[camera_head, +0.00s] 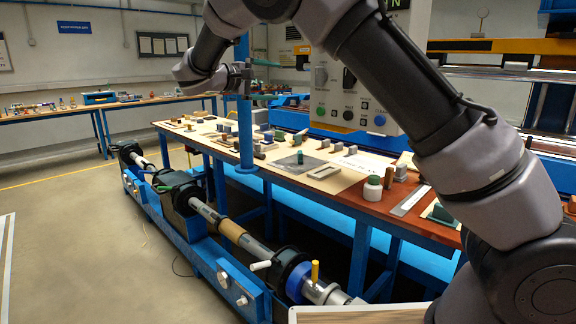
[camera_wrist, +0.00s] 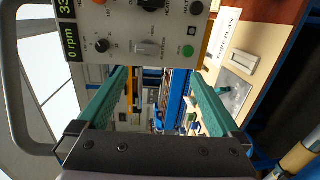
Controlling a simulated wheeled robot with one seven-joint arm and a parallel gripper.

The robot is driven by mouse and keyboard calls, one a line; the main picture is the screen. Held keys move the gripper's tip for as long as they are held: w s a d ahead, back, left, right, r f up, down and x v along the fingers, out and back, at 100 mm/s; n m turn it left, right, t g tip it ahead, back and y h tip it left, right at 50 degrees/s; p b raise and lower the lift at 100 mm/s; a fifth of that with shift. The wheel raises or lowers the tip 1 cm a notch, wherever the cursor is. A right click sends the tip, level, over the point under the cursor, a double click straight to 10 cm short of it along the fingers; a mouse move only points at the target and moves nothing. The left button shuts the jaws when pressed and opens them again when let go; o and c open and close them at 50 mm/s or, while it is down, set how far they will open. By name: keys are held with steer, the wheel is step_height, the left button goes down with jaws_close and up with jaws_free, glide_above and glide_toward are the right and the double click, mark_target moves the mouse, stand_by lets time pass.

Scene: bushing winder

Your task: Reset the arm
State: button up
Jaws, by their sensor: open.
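My gripper (camera_head: 270,81) is raised above the long workbench (camera_head: 345,196), near the blue post (camera_head: 244,125) and left of the control panel (camera_head: 362,85). My arm reaches in from the right of the head view and bends over at the top. In the wrist view my gripper (camera_wrist: 160,88) has its two teal fingers wide apart, with nothing held between them. The control panel (camera_wrist: 125,35) fills the top of that view, with knobs and a green button. My arm hides part of the bench and of the machine behind it.
Small parts and a white bottle with a green cap (camera_head: 373,188) stand on the bench. The winder's shaft (camera_head: 235,232) on a blue frame runs along the bench's front. Another table (camera_head: 150,102) stands at the back left. The floor at left is mostly clear.

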steer(key=s+d+f+m+g+y, duration=0.2)
steer(key=s+d+g+y, duration=0.15)
steer(key=d, duration=0.85)
steer(key=s+d+f+m+g+y, duration=0.15)
steer(key=d+g, duration=0.25)
steer(key=d, duration=0.8)
steer(key=s+d+m+t+y, duration=0.1)
steer(key=s+d+m+y, duration=0.2)
steer(key=s, duration=1)
steer(key=s+d+m+t+y, duration=0.2)
steer(key=s+m+y, duration=0.4)
steer(key=s, duration=0.6)
steer(key=shift+s+d+r, duration=0.35)
steer(key=shift+d+r, duration=0.1)
steer(key=shift+t, duration=0.25)
